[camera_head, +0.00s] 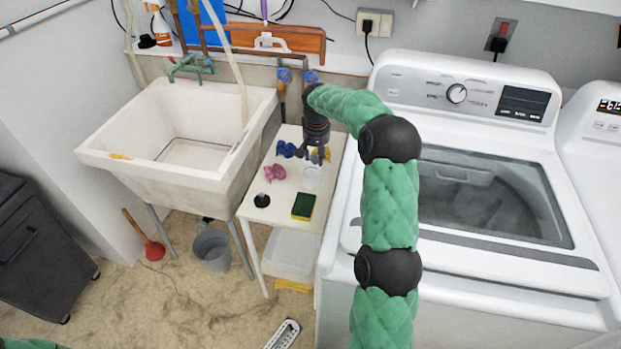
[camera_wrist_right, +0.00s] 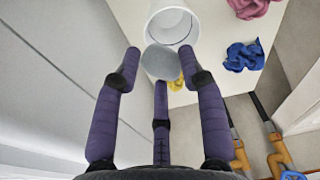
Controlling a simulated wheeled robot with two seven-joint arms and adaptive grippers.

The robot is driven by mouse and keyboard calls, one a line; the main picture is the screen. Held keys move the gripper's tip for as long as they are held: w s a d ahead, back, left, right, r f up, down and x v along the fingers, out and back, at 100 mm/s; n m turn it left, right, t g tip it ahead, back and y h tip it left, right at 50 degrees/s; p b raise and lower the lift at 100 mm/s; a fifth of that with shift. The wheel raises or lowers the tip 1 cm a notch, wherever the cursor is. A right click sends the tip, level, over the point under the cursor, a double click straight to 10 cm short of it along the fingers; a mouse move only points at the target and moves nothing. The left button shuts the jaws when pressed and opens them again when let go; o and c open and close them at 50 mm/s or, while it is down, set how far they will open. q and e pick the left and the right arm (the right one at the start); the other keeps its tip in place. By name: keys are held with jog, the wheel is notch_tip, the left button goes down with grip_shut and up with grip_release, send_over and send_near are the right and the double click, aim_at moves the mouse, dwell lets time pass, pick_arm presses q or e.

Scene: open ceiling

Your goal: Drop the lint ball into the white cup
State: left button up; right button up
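The white cup (camera_head: 311,177) stands on the small white table below my right gripper (camera_head: 316,155). In the right wrist view the cup (camera_wrist_right: 172,24) shows its open mouth at the top. The grey lint ball (camera_wrist_right: 161,62) shows between my right gripper's fingertips (camera_wrist_right: 160,62), overlapping the cup's near rim in the picture. I cannot tell the ball's height above the cup. In the head view I cannot make out the ball. My left gripper is out of view.
The small table (camera_head: 253,212) also holds a blue cloth (camera_head: 286,149), a pink cloth (camera_head: 274,173), a yellow item (camera_head: 326,154), a green sponge (camera_head: 303,206) and a small black round thing (camera_head: 262,200). A sink (camera_head: 190,130) stands left, a washing machine (camera_head: 450,285) right.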

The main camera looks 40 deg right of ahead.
jog(key=shift+o, duration=1)
jog(key=shift+r, duration=0.1)
notch_tip(320, 180, up, 12)
jog(key=s, duration=0.1)
jog(key=shift+a, duration=0.4)
